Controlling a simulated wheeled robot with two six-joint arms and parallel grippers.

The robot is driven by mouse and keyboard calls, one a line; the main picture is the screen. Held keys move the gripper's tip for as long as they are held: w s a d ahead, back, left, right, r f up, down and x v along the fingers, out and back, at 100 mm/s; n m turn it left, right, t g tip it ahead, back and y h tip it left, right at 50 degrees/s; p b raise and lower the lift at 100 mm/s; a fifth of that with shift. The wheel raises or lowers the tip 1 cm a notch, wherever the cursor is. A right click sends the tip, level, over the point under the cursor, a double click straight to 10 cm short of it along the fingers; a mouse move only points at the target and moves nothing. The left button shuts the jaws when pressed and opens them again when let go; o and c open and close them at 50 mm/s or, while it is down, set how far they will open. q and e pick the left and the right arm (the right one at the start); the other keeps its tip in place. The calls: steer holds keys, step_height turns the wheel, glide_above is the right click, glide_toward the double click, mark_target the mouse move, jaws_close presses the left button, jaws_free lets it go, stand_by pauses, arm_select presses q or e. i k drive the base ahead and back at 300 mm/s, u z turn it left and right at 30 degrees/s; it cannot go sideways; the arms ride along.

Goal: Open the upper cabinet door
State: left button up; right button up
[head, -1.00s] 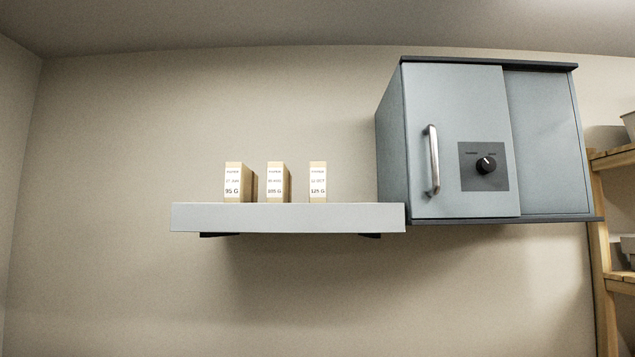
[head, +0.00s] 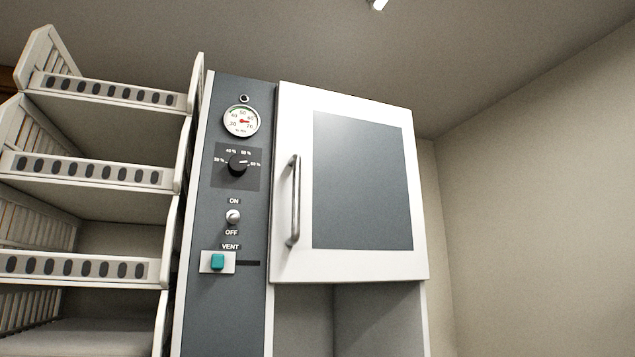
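In the head view a tall cabinet has a white upper door (head: 362,265) with a grey panel (head: 362,185) set in it. The door looks shut. A vertical metal bar handle (head: 295,200) is on the door's left side. Below the door is an open recess (head: 375,315). Neither of my grippers is in view.
A grey control panel (head: 220,300) left of the door carries a gauge (head: 241,121), a dial (head: 238,164), an on/off switch (head: 233,216) and a teal vent slider (head: 218,262). A white rack (head: 80,175) with several tiers stands at left. Bare wall is at right.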

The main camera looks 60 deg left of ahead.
mark_target(347, 204)
steer(key=u, duration=1.4)
steer(key=k, duration=0.5)
steer(key=u, duration=0.75)
steer(key=i, duration=0.75)
steer(key=z, duration=1.75)
